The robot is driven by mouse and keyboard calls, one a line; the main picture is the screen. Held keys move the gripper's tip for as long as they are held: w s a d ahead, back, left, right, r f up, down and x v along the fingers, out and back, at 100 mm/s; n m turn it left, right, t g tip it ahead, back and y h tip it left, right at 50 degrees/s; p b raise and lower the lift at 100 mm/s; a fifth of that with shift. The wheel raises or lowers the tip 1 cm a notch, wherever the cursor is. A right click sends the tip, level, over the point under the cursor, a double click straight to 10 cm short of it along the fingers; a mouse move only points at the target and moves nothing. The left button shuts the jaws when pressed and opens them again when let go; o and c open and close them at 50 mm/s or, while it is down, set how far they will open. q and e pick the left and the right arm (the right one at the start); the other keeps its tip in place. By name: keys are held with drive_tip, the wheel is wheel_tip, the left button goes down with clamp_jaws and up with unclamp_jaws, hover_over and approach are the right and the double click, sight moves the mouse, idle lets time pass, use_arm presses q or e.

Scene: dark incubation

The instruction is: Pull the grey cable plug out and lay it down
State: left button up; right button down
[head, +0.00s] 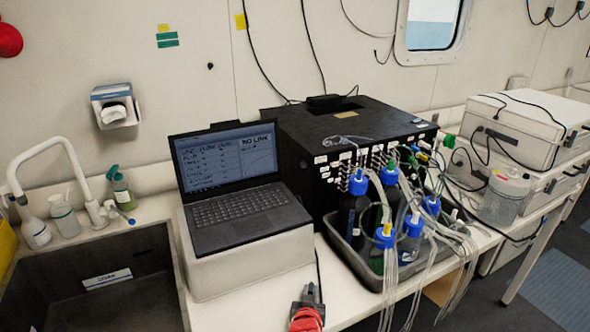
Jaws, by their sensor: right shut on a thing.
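A thin dark cable (318,266) runs down beside the stand to the gripper. I cannot see a socket next to the plug. The laptop (240,208) is open, and its screen reads "NO LINK". My left gripper is not in view.
A black box (345,118) stands behind the laptop. A dark tray (345,246) holds several blue-capped bottles, with clear tubes hanging over the bench's front edge. A sink (90,290) is at the left. A narrow strip of white bench (345,295) beside the gripper is clear.

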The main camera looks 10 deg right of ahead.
drive_tip(key=c, duration=0.8)
unclamp_jaws()
drive_tip(key=shift+o, duration=0.2)
drive_tip(key=b+v, duration=0.2)
drive_tip(key=v, duration=0.9)
drive_tip(key=shift+s+a, duration=0.2)
drive_tip(key=shift+s, duration=0.05)
drive_tip(key=p+v, duration=0.6)
drive_tip(key=shift+w+d+r, duration=0.1)
drive_tip(key=shift+d+r, duration=0.05)
